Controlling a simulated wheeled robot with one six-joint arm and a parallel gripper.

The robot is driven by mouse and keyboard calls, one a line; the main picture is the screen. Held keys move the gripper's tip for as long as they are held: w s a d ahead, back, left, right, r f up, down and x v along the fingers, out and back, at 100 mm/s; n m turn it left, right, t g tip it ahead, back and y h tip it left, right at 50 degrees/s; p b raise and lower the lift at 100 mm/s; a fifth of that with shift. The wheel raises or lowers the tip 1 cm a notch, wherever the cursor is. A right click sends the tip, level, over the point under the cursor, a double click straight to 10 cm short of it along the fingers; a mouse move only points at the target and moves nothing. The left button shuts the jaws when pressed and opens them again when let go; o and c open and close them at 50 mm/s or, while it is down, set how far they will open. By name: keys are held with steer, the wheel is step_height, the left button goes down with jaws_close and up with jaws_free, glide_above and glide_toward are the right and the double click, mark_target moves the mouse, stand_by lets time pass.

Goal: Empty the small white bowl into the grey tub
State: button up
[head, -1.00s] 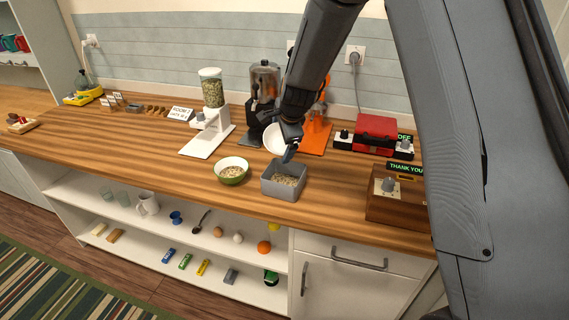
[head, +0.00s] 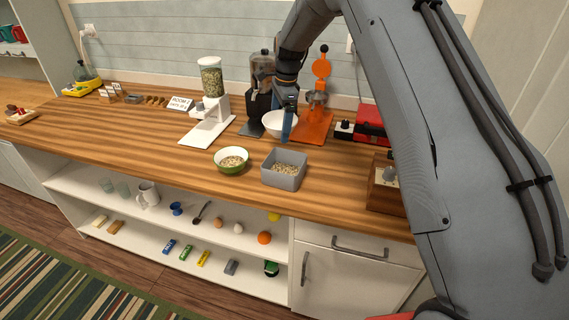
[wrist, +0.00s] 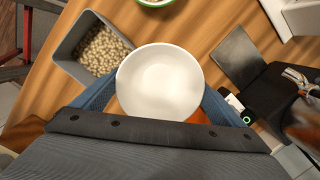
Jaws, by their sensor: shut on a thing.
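The small white bowl (wrist: 160,84) is between the blue fingers of my gripper (wrist: 158,98), which is shut on it. In the wrist view its inside looks empty and it is roughly upright. In the head view the bowl (head: 272,124) is behind the tub, in front of the dispensers, partly hidden by my gripper (head: 287,126). The grey tub (head: 283,179) stands on the counter and holds pale beige pieces.
A green bowl (head: 232,162) with similar contents stands left of the tub. A white dispenser (head: 210,110), an orange juicer (head: 318,100) and a red device (head: 370,122) stand behind. A wooden box (head: 384,190) is at the right.

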mark_target(280, 114)
steer(key=shift+w+f+g+b, duration=0.4)
steer(key=shift+w+f, duration=0.3)
steer(key=shift+f, duration=0.2)
steer(key=shift+s+r+p, duration=0.3)
steer(key=shift+r, duration=0.25)
steer(key=shift+r+p, duration=0.55)
steer(key=shift+r, duration=1.25)
